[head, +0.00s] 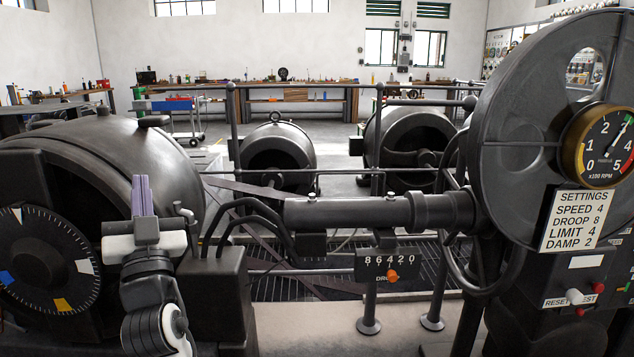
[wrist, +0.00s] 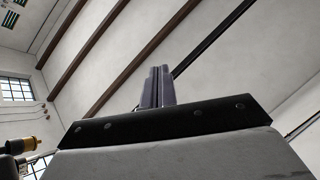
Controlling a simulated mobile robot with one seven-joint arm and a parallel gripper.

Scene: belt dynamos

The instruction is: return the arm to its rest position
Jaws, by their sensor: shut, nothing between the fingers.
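My gripper (head: 141,196) stands upright at the left of the head view, its purple-grey fingers pointing up and pressed together. Nothing is between them. In the wrist view the fingers (wrist: 156,88) are shut and point towards the ceiling. My arm comes up from the bottom of the head view, in front of the dark machine housing (head: 110,160) and to the right of the dial with coloured marks (head: 45,262). The gripper looks clear of both, though its exact distance from them cannot be told.
A round governor housing (head: 530,110) with a gauge (head: 598,146) and a settings card (head: 573,219) stands at right. A horizontal shaft (head: 350,212), a droop counter (head: 388,264) and railings (head: 310,87) fill the middle. Pale floor (head: 330,325) shows at bottom centre.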

